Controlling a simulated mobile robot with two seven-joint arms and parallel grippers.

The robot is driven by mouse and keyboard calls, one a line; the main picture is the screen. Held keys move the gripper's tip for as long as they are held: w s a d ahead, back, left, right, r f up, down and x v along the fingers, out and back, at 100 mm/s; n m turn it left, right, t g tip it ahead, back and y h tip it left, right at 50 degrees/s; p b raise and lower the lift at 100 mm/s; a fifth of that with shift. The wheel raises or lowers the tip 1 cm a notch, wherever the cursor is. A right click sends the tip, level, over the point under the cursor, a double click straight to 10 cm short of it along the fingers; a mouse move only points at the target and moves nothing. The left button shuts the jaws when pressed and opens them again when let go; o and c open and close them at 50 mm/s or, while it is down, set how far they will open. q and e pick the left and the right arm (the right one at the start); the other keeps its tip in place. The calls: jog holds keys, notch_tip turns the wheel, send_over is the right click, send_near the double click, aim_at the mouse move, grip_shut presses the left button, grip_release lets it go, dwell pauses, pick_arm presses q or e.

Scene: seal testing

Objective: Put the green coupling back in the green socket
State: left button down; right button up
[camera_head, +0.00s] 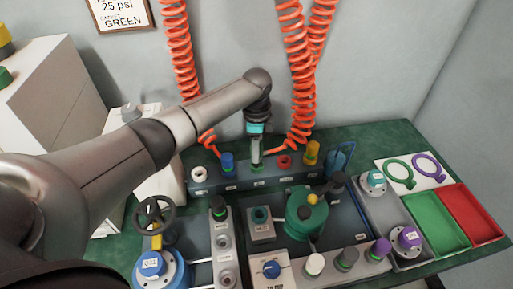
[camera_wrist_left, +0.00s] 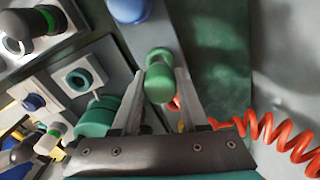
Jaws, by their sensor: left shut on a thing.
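My left gripper (camera_head: 257,158) points down over the grey manifold bar (camera_head: 228,184) at the back of the bench. The left wrist view shows its two fingers closed on the sides of a green coupling (camera_wrist_left: 158,82), a short cylinder with a rounded end. In the head view the fingers mostly hide the coupling. A bit of green (camera_head: 257,168) shows at the fingertips, at the middle position of the bar, where the green socket is hidden. I cannot tell whether the coupling is seated or just above it. My right gripper is not in view.
White (camera_head: 198,174), blue (camera_head: 228,162), red (camera_head: 284,162) and yellow (camera_head: 312,152) fittings stand along the bar. Orange coiled hoses (camera_head: 180,60) hang behind. A green tank (camera_head: 305,213) stands in front. Green (camera_head: 434,222) and red (camera_head: 470,212) trays lie at right.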

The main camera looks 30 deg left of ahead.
pick_arm(q)
jog(key=shift+f+b, duration=0.5)
jog(key=shift+f, duration=0.85)
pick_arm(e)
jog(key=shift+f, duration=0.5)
pick_arm(q)
jog(key=shift+c, duration=1.8)
grip_release()
jog(key=shift+r, duration=0.1)
notch_tip(320, 180, up, 4)
jog(key=shift+r+p, duration=0.2)
jog(key=shift+p, duration=0.95)
notch_tip(320, 180, up, 6)
jog(key=shift+f+p, duration=0.1)
jog(key=shift+p, duration=1.15)
jog(key=shift+s+r, duration=0.1)
jog(key=shift+r, duration=0.7)
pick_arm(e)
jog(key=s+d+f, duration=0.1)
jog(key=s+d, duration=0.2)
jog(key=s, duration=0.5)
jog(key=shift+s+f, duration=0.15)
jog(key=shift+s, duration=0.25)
